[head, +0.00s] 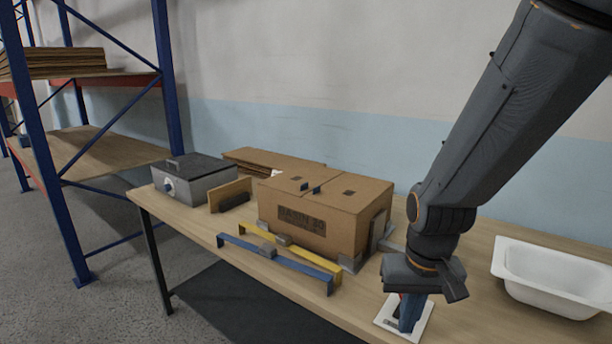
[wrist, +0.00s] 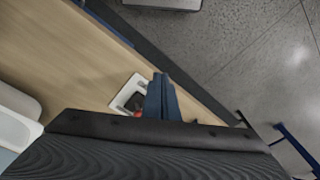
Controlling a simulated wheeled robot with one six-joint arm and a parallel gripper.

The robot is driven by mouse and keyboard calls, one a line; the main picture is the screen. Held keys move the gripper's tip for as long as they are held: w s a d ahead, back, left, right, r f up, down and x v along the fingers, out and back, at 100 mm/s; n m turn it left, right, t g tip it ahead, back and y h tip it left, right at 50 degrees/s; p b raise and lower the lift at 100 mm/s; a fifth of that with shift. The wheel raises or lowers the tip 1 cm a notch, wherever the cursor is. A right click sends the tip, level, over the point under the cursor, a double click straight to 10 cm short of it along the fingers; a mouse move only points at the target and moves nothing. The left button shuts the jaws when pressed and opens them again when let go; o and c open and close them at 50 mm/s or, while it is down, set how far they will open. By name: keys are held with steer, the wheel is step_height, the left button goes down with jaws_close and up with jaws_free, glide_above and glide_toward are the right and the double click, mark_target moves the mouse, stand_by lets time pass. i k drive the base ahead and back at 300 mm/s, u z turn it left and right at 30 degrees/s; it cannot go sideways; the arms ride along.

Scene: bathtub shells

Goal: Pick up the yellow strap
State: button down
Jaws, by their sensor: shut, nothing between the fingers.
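The yellow strap (head: 313,258) lies on the wooden table along the front of a cardboard box, with a grey buckle near its middle. A blue strap (head: 300,267) with a similar buckle lies parallel in front of it, nearer the table edge. My gripper (head: 408,324) points down to the right of both straps, over a white plate, apart from the yellow strap. Its blue fingers (wrist: 160,82) are together and empty in the wrist view. The yellow strap is not visible in the wrist view.
The cardboard box (head: 318,216) stands behind the straps with grey brackets at its corners. A white plate (head: 386,318) lies below my gripper. A white basin (head: 555,275) is at the right. A grey metal case (head: 195,181) and a brown board (head: 230,194) stand at the left.

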mark_target(282, 240)
steer(key=z, duration=0.1)
steer(key=k, duration=1.05)
steer(key=u, duration=0.95)
steer(key=i, duration=1.25)
steer(key=z, duration=0.85)
steer(key=i, duration=0.5)
steer(key=z, duration=0.6)
